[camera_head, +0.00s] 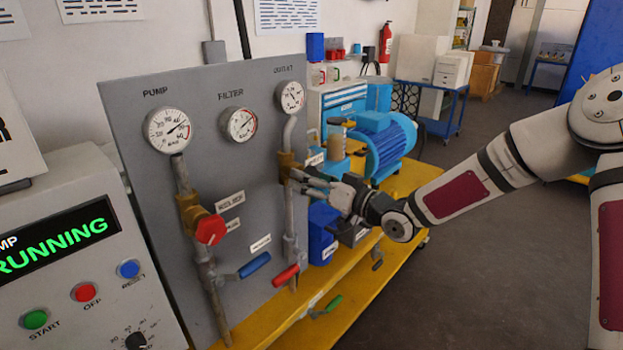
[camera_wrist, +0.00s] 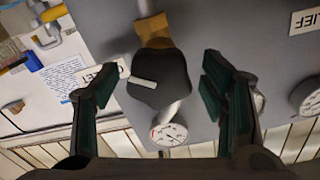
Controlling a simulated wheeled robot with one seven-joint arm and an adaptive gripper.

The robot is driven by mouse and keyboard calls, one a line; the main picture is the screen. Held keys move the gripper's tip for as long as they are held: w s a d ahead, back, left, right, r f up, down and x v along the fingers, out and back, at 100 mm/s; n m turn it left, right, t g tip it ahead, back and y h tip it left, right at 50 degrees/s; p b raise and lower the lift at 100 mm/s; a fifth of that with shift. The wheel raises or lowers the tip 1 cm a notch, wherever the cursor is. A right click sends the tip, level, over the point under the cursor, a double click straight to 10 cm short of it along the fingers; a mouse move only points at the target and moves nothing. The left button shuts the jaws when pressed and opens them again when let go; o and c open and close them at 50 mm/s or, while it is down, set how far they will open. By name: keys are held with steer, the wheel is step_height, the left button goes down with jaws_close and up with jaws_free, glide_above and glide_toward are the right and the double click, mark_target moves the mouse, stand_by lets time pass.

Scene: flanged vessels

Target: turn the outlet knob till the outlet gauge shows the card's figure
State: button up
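The outlet gauge (camera_head: 291,97) is at the top right of the grey panel (camera_head: 245,165). Its figures are too small to read; it also shows in the wrist view (camera_wrist: 168,133). The dark lobed outlet knob (camera_wrist: 158,85), with a white mark, sits on a brass valve body (camera_head: 285,163) below that gauge. My gripper (camera_head: 311,181) is at this valve and hides the knob in the head view. In the wrist view my gripper's (camera_wrist: 160,76) fingers stand open on either side of the knob, with gaps to both. I cannot make out the card's figure.
The pump gauge (camera_head: 168,130) and filter gauge (camera_head: 238,123) are left on the panel. A red knob (camera_head: 210,229), blue lever (camera_head: 254,265) and red lever (camera_head: 286,275) stick out nearby. A blue motor (camera_head: 384,142) stands behind my gripper. The control box (camera_head: 75,270) reads RUNNING.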

steer(key=v, duration=1.2)
stand_by(0.3)
